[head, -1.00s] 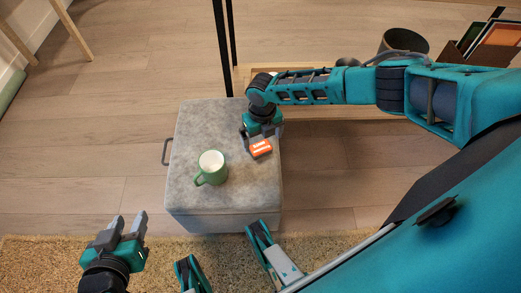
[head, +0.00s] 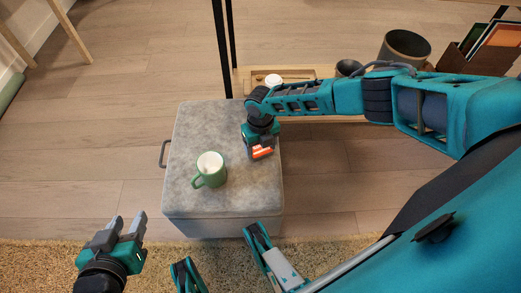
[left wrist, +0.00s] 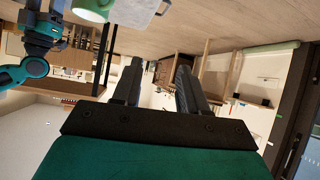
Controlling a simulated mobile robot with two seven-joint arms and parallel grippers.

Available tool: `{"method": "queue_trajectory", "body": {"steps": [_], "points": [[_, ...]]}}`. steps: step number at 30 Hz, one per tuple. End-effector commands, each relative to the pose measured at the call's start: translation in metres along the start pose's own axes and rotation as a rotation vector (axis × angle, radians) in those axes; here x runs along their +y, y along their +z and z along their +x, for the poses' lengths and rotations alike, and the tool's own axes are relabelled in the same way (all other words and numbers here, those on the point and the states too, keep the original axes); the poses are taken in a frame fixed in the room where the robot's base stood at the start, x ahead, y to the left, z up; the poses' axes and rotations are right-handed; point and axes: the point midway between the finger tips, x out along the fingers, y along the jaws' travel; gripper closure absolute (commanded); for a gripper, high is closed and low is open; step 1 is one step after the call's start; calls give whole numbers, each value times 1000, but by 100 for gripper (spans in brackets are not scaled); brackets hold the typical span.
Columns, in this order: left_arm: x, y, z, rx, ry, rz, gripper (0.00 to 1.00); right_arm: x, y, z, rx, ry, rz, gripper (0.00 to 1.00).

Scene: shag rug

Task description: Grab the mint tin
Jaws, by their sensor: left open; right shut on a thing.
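The mint tin (head: 262,153) is a small orange-red tin with white lettering, over the right side of the grey ottoman's top. My right gripper (head: 261,148) is shut on it from above, and its fingers hide part of the tin. I cannot tell whether the tin still touches the ottoman. My left gripper (head: 129,222) is open and empty at the lower left, over the rug and well away from the tin. Its fingers also show in the left wrist view (left wrist: 157,90).
A green mug (head: 210,172) stands on the grey ottoman (head: 225,207), left of the tin. A low wooden shelf (head: 300,74) with a white-topped item and a dark bin (head: 403,50) are behind. Open floor (head: 110,160) lies left of the ottoman; the shag rug (head: 40,262) is in front.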

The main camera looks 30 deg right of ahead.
Motion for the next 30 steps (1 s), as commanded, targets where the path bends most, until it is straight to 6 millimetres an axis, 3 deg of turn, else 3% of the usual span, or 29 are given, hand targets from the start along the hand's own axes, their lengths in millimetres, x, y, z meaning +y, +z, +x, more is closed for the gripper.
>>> {"method": "queue_trajectory", "body": {"steps": [7,19,23,30], "points": [[-1,2,1,-5,-2,0,57,0,0,0,0,0,0,60],[-1,-2,-2,-3,-3,0,57,0,0,-9,-1,1,0,61],[-1,-9,-6,2,-6,0,57,-1,1,-27,-2,0,1,61],[-6,-19,-18,3,-24,3,57,-1,1,-87,-4,2,-1,61]]}}
